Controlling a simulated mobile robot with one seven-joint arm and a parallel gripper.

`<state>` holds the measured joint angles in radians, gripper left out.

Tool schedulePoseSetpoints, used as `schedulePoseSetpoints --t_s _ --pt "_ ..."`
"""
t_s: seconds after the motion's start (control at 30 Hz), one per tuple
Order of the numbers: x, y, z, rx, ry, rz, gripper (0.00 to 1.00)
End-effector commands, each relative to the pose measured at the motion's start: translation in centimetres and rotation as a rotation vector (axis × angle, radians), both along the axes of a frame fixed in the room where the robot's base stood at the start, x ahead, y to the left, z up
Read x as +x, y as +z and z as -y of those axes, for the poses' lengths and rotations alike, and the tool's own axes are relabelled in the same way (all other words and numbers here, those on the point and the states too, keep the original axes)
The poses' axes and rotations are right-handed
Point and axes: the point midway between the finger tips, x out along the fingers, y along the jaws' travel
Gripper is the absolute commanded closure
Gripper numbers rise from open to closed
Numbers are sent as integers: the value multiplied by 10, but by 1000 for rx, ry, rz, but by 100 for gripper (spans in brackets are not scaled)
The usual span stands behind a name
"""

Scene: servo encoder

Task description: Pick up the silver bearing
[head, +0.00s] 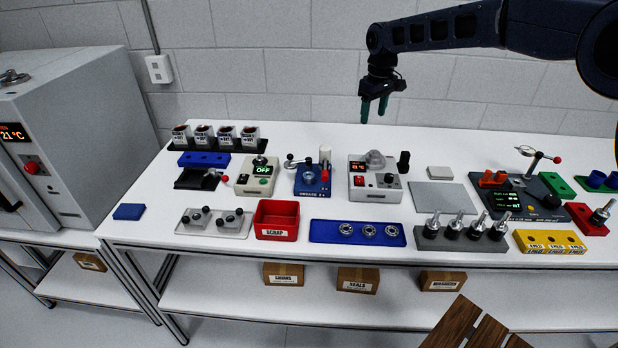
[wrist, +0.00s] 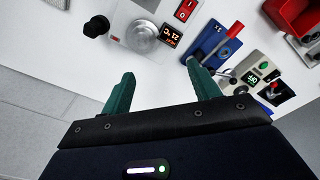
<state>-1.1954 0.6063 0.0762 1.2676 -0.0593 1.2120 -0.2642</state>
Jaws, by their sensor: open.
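Several silver ring-shaped bearings sit in a row in a blue tray (head: 320,237) near the front edge of the bench; the middle bearing (head: 369,230) is one of them. I cannot tell which one the task means. My gripper (head: 373,112) is open and empty, with green fingers pointing down, high above the back of the bench and well behind the tray. In the wrist view its two fingers (wrist: 160,95) stand apart with nothing between them. The bearings do not clearly show in the wrist view.
A red scrap bin (head: 277,220) stands left of the tray, and a grey rack of shafts (head: 462,232) stands right. A grey device with a red display (head: 374,178) and a blue press (head: 313,178) stand behind the tray. A bare grey plate (head: 447,198) lies to the right.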

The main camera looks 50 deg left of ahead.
Motion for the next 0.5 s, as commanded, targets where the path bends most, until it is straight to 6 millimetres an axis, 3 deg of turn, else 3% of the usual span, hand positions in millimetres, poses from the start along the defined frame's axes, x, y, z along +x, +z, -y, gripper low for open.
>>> schedulePoseSetpoints --t_s 0.1,0.3,0.5 --pt "-51 -33 -44 -19 85 -9 39" --pt "-122 -76 -93 -43 196 -19 39" --pt "-157 -96 -111 -53 245 -22 39"
